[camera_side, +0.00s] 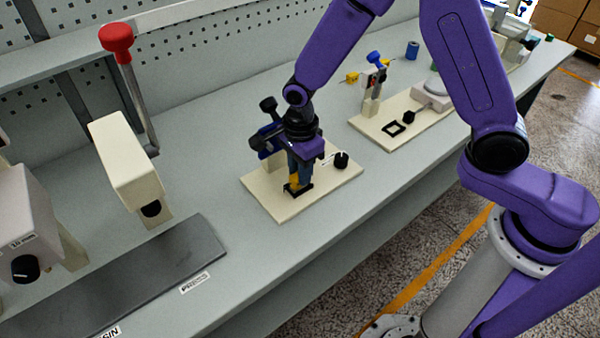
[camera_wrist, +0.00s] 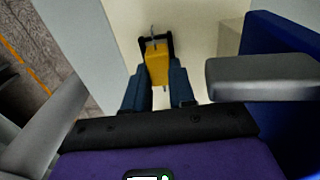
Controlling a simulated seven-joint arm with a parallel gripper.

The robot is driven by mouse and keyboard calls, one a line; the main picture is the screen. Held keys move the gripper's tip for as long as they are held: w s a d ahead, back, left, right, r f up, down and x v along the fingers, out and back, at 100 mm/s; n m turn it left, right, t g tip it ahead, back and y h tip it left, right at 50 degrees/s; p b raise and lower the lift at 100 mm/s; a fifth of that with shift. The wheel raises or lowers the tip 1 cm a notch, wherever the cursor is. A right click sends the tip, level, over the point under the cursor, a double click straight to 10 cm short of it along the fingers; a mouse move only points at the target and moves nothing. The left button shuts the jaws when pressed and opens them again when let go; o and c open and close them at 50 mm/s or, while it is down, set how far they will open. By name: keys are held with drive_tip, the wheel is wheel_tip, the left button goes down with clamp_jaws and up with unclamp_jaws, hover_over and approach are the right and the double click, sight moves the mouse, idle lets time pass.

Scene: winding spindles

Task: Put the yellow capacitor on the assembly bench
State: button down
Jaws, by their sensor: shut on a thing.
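The yellow capacitor (camera_wrist: 157,62) is a small yellow block with thin metal leads, between my fingertips in the wrist view. My gripper (camera_wrist: 158,80) is shut on it. In the side view my gripper (camera_side: 298,178) points down over the cream base plate (camera_side: 335,182), and the yellow capacitor (camera_side: 294,181) shows low between the fingers. It is at a small black square holder (camera_side: 297,190) on that plate; I cannot tell whether it rests in it. The assembly bench (camera_side: 240,130) is the long grey-green top under the plate.
A black knob (camera_side: 341,160) and a blue-and-black fixture (camera_side: 266,138) stand close to my gripper. Another cream plate (camera_side: 375,130) with a black square frame (camera_side: 393,129) lies behind right. A red-knobbed lever press (camera_side: 125,165) stands left. Bare bench lies between press and plate.

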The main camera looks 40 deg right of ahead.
wheel_tip(320, 180, up, 22)
drive_tip(key=d, duration=0.1)
drive_tip(key=w+d, duration=0.4)
drive_tip(key=d, duration=0.6)
drive_tip(key=w+d, duration=0.4)
drive_tip(key=d, duration=0.5)
wheel_tip(320, 180, down, 11)
drive_tip(key=w+f, duration=0.3)
drive_tip(key=w, duration=0.1)
drive_tip(key=w+f, duration=0.3)
drive_tip(key=w, duration=0.1)
drive_tip(key=w+d+f, duration=0.1)
drive_tip(key=w+f, duration=0.1)
drive_tip(key=w, duration=0.2)
drive_tip(key=shift+w+f, duration=0.95)
drive_tip(key=shift+f, duration=1.65)
drive_tip(key=shift+f, duration=0.1)
